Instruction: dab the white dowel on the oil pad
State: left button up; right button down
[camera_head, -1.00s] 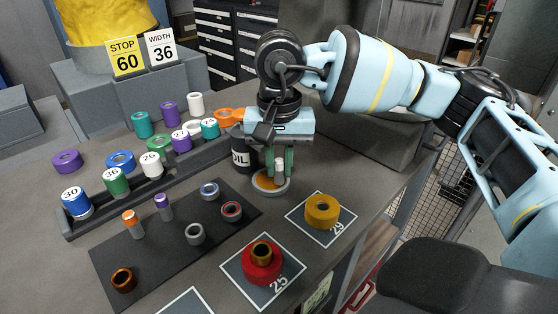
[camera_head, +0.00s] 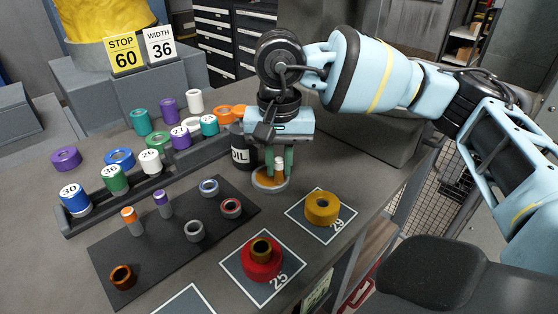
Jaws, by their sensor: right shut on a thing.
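My right gripper (camera_head: 279,162) points straight down and is shut on the white dowel (camera_head: 279,164), which it holds upright between its green fingers. The exact contact is hard to see. My left gripper is not in view.
A black OIL bottle (camera_head: 241,149) stands just left of the gripper. A dark mat (camera_head: 173,250) holds two more dowels and several rings. A red ring (camera_head: 262,260) and a yellow ring (camera_head: 322,207) sit on marked squares. A rack (camera_head: 100,218) with coloured rings is left.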

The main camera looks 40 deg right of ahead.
aim_at(278, 159)
dwell(0.5)
